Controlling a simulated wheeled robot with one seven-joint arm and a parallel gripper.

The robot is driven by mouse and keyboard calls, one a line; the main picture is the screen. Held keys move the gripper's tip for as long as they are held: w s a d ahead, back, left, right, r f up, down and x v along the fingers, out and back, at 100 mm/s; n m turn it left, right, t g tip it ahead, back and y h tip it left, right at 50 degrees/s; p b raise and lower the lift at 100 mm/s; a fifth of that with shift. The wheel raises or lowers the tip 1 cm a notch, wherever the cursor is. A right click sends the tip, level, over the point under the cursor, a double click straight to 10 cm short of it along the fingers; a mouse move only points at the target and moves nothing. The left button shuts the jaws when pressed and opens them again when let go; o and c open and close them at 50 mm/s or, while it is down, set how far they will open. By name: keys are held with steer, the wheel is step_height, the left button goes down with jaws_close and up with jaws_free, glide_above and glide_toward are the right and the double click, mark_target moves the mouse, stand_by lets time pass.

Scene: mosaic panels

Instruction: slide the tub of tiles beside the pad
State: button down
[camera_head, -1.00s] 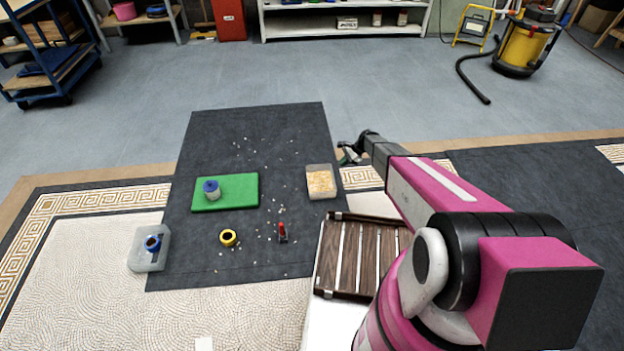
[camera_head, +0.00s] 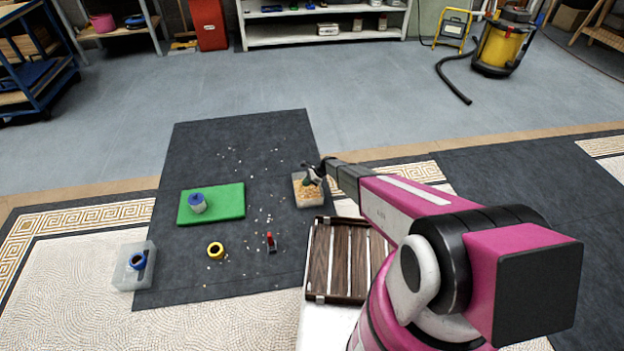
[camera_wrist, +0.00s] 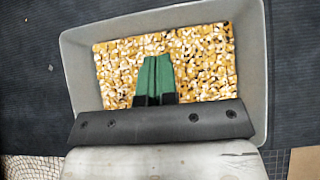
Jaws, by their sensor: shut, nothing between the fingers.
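The tub of tiles (camera_head: 298,201) is a pale translucent box filled with small tan and white tiles, near the right edge of the dark mat. It also shows in the wrist view (camera_wrist: 254,70), directly under my gripper. The pad (camera_head: 233,203) is a flat green slab to the left of the tub, with a gap of dark mat between them. A blue-topped grey container (camera_head: 198,204) stands on the pad. My gripper (camera_head: 310,176) is over the tub's upper right part. In the wrist view its green fingertips (camera_wrist: 155,76) are together, over the tiles; whether they touch is unclear.
A yellow ring (camera_head: 215,250), a red-and-black tool (camera_head: 271,243) and scattered loose tiles lie on the dark mat (camera_head: 190,160). A clear box (camera_head: 130,270) sits at its lower left. A slatted wooden crate (camera_head: 345,262) is below the tub.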

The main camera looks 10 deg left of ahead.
mark_target(299, 191)
steer(key=shift+s+a, duration=0.2)
steer(key=shift+a, duration=0.45)
steer(key=shift+s+a, duration=0.15)
steer(key=shift+a, duration=0.45)
steer(key=shift+s+a, duration=0.2)
steer(key=shift+a, duration=0.45)
steer(key=s+a, duration=0.2)
steer(key=a, duration=0.5)
steer(key=s+a, duration=0.2)
steer(key=a, duration=0.6)
steer(key=s+a, duration=0.2)
steer(key=a, duration=0.6)
steer(key=shift+s+a, duration=0.25)
steer(key=shift+s, duration=0.15)
steer(key=shift+d, duration=0.1)
steer(key=shift+w+d, duration=0.1)
steer(key=shift+d, duration=0.2)
steer(key=d, duration=0.2)
steer(key=w+d, duration=0.1)
steer(key=d, duration=0.1)
steer(key=shift+r, duration=0.4)
steer(key=v, duration=0.9)
